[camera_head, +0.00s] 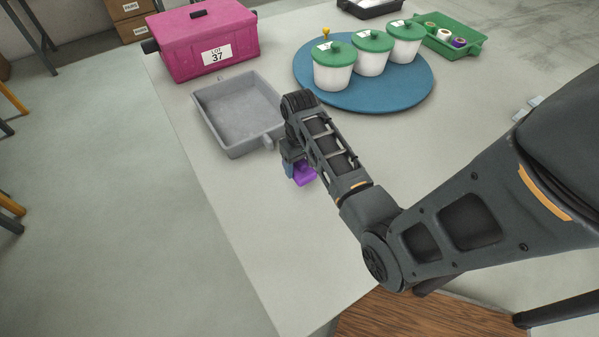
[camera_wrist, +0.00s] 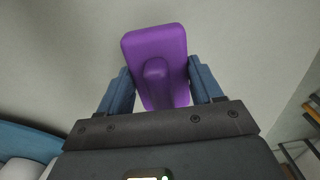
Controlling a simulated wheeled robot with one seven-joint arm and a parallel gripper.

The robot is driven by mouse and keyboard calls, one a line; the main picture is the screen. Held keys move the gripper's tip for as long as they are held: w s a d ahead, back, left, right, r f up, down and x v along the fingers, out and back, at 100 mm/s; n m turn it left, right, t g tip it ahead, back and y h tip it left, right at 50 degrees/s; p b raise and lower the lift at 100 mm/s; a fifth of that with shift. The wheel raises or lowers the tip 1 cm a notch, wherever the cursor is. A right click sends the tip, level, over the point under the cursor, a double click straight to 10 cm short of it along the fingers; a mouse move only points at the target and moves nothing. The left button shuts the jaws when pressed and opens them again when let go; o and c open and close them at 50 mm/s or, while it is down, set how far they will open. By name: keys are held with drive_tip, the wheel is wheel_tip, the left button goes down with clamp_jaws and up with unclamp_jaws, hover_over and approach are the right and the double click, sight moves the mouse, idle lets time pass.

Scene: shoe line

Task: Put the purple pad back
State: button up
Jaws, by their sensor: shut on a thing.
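The purple pad (camera_wrist: 156,50) is a flat rounded block with a raised rounded grip along its middle. In the wrist view my gripper (camera_wrist: 158,88) has its two blue fingers on either side of the pad and is shut on it. In the head view the pad (camera_head: 305,176) shows in part below my gripper (camera_head: 296,171), over the pale table, right of and below the grey tray (camera_head: 238,147). My arm hides part of it. I cannot tell whether the pad touches the table.
An empty grey tray lies left of my gripper. Behind it stands a pink box (camera_head: 228,38) marked LOT 37. A blue round mat (camera_head: 395,97) bears white tubs (camera_head: 333,76) with green lids. A green tray (camera_head: 467,49) holds small rolls. The table's left edge is near.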

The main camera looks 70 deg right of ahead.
sight(299, 174)
drive_tip(key=shift+f, duration=2.05)
drive_tip(key=shift+f, duration=0.15)
drive_tip(key=o, duration=1.1)
